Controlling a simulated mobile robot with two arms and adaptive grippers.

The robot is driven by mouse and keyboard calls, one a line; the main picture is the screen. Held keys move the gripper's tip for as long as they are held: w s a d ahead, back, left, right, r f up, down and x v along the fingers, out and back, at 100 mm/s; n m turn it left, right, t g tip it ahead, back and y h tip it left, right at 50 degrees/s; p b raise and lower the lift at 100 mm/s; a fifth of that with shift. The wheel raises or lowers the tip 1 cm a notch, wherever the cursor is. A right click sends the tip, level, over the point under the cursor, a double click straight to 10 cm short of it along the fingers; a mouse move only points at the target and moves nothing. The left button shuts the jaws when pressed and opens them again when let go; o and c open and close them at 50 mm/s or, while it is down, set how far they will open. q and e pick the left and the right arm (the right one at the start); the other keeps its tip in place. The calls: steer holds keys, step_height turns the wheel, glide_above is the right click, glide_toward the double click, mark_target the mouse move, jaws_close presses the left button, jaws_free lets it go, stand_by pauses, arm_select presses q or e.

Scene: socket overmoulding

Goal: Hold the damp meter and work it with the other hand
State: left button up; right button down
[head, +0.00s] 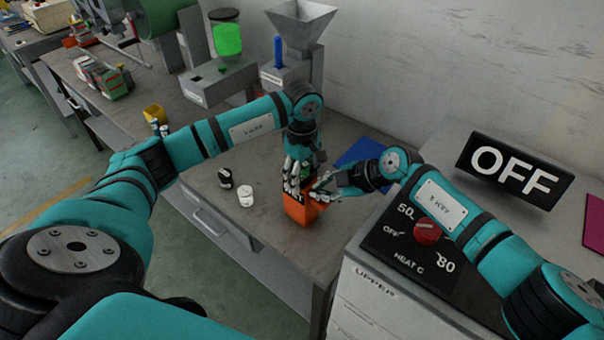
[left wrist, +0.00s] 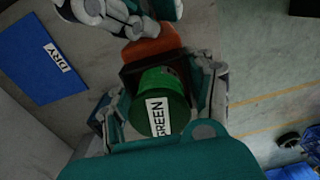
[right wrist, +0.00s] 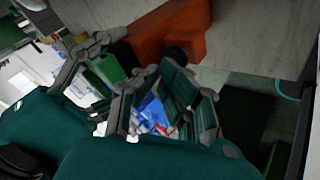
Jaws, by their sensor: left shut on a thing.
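The damp meter appears to be the orange body (head: 300,210) with a dark end, low over the bench near its front edge. The left wrist view shows its orange part (left wrist: 152,47) beyond a dark square end. A green cylinder labelled GREEN (left wrist: 160,112) lies against that end. My left gripper (head: 297,180) is shut around the meter's dark end, its fingers on both sides of the cylinder. My right gripper (head: 322,187) is close against the meter's other side. The right wrist view shows a small dark knob (right wrist: 178,55) on the orange body by its fingertips; their closing is unclear.
A black cup (head: 225,177) and a white cup (head: 245,196) stand left of the meter. A blue mat (head: 362,152) marked DRY lies behind. A heater box with a red dial (head: 427,232) is at right, below an OFF sign (head: 512,170). Hopper machines (head: 297,35) stand behind.

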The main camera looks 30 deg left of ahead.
steer(key=shift+r, duration=3)
arm_select(q)
steer(key=o, duration=1.2)
steer(key=shift+r, duration=0.1)
